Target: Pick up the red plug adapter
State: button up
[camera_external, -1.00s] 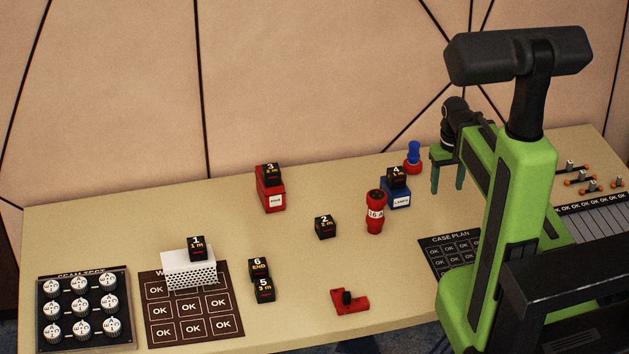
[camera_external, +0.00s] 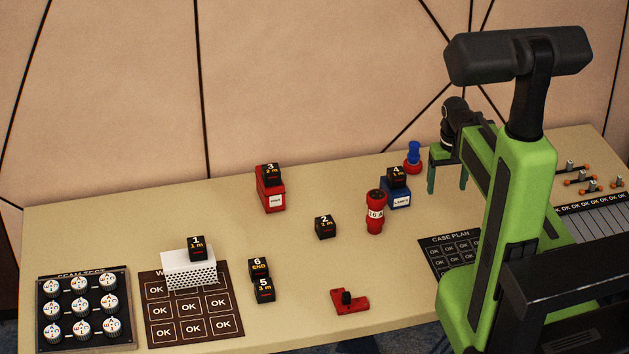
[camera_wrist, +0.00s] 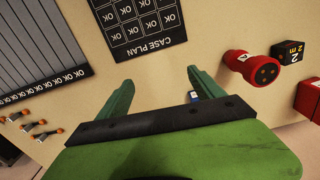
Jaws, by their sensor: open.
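The red plug adapter (camera_external: 375,214) is a red cylinder with a white band marked "16 A". It stands upright on the table, right of the middle. In the wrist view, the red plug adapter (camera_wrist: 250,68) shows its dark-holed end and lies right of the fingers. My gripper (camera_external: 447,184) is at the table's far right part, to the right of and behind the adapter, and apart from it. In the wrist view, my gripper (camera_wrist: 160,82) has its two green fingers spread with nothing between their tips.
A blue block with black cube 4 (camera_external: 396,178) stands close behind the adapter. A red-and-blue piece (camera_external: 413,158) is near my fingers. Black cube 2 (camera_external: 325,227) is left of the adapter. The case plan board (camera_external: 456,249) lies right. Table in front of the adapter is clear.

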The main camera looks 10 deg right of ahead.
jog(key=m, duration=0.2)
notch_tip(320, 180, up, 6)
jog(key=m+p, duration=0.6)
jog(key=m, duration=0.7)
send_over(376, 213)
jog(key=w+d, duration=0.1)
jog(key=w, duration=0.1)
notch_tip(376, 213, down, 13)
jog(key=b, duration=1.2)
jog(key=shift+w+r+b, duration=0.15)
jog(key=shift+b, duration=0.2)
notch_tip(376, 213, down, 5)
jog(key=b, duration=0.5)
jog(key=shift+a, duration=0.1)
jog(key=shift+c, duration=0.5)
